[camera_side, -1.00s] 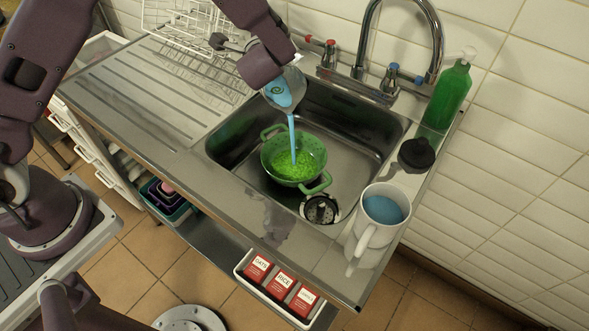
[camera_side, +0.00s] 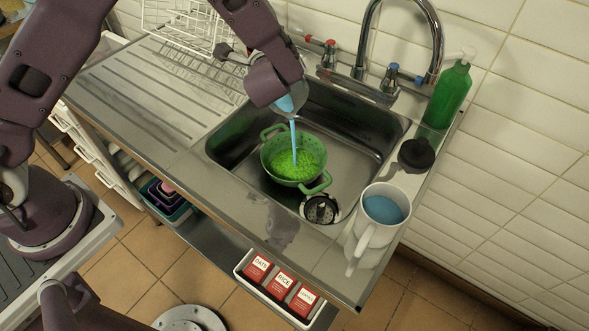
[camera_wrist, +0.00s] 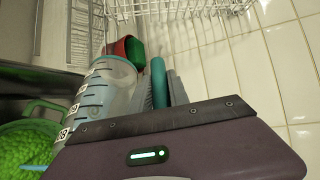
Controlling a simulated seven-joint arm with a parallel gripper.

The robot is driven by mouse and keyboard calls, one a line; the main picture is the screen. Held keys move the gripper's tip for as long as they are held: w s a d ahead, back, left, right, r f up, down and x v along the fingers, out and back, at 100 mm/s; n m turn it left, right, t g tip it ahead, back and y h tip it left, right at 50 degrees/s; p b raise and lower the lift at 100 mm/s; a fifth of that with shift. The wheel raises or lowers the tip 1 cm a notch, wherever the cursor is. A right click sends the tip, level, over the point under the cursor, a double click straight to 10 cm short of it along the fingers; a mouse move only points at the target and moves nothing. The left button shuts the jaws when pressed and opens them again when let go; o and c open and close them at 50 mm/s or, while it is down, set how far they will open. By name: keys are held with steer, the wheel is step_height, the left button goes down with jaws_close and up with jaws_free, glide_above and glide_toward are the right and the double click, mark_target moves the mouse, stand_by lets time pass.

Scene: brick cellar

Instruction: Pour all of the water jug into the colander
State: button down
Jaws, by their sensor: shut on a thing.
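The water jug is clear with dark measuring marks and a teal handle. In the wrist view the jug (camera_wrist: 112,82) lies tilted, with its handle inside my gripper (camera_wrist: 162,88), which is shut on it. In the side view the jug (camera_side: 291,104) is tipped over the sink, partly hidden behind my wrist, and a blue stream falls from it. The stream lands in the green colander (camera_side: 274,170), which stands in the sink basin and holds bright green pieces. The colander (camera_wrist: 45,106) also shows at the left of the wrist view.
The tap (camera_side: 437,50) rises behind the basin. A green bottle (camera_side: 447,95), a black plunger cup (camera_side: 416,152) and a white mug (camera_side: 370,235) of blue liquid stand along the right. A wire rack (camera_side: 195,25) is at the back left. The ridged drainboard (camera_side: 150,85) is clear.

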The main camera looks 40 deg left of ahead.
steer(key=shift+s+d+f+m+t+y, duration=0.2)
steer(key=shift+s+d+f+t+y, duration=0.2)
steer(key=shift+d, duration=0.2)
steer(key=shift+s+d+f+m+t+y, duration=0.2)
steer(key=shift+s+d+f+t+y, duration=0.1)
steer(key=shift+d+f, duration=0.25)
stand_by(0.5)
